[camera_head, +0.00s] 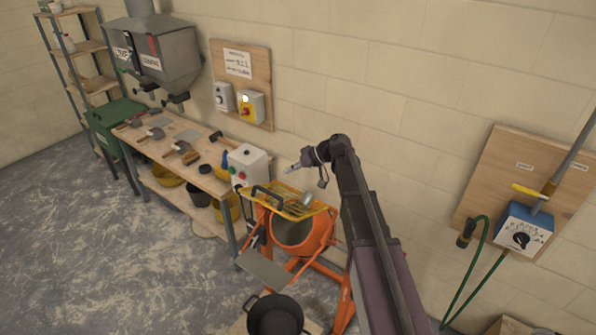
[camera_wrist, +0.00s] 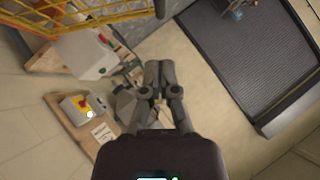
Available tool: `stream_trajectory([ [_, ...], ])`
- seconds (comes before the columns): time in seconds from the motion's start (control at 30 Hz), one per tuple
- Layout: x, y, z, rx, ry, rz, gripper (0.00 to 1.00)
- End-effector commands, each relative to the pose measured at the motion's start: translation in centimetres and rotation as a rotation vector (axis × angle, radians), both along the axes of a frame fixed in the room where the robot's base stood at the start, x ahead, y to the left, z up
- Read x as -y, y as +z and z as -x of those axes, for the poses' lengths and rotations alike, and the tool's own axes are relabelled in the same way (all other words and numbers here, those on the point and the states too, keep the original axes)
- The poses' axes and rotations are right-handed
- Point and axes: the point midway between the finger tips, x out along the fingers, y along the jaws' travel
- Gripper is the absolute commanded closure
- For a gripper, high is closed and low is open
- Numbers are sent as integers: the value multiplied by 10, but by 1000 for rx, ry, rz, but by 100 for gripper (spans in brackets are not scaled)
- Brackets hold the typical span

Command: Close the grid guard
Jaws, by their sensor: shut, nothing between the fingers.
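The grid guard (camera_head: 312,209) is a yellow wire grid with a dark handle bar (camera_head: 266,193). In the head view it is above the mouth of the orange mixer drum (camera_head: 318,236); I cannot tell whether a gap is left beneath it. In the wrist view part of the yellow grid (camera_wrist: 85,22) crosses the upper left corner. My gripper (camera_head: 291,169) is shut and empty, above and apart from the grid, near the wall side. Its closed fingers (camera_wrist: 158,76) show in the middle of the wrist view.
A white control box (camera_head: 250,166) stands beside the grid at the workbench end. A yellow switch box (camera_head: 251,107) hangs on a wall board. A black tub (camera_head: 275,316) stands in front of the mixer. A blue box (camera_head: 524,231) with a green hose is at right.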

Motion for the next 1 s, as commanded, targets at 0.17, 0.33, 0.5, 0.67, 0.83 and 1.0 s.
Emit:
stream_trajectory([
  [0.17, -21, -19, -3, -1, 1, 0, 100],
  [0.33, -40, -31, -6, 0, 1, 1, 100],
  [0.5, -46, -44, 2, -1, 1, 1, 100],
  [0.67, -50, -54, 8, -1, 1, 1, 100],
  [0.83, -53, -59, 11, -1, 1, 1, 100],
  [1.0, -54, -60, 12, 0, 0, 0, 100],
])
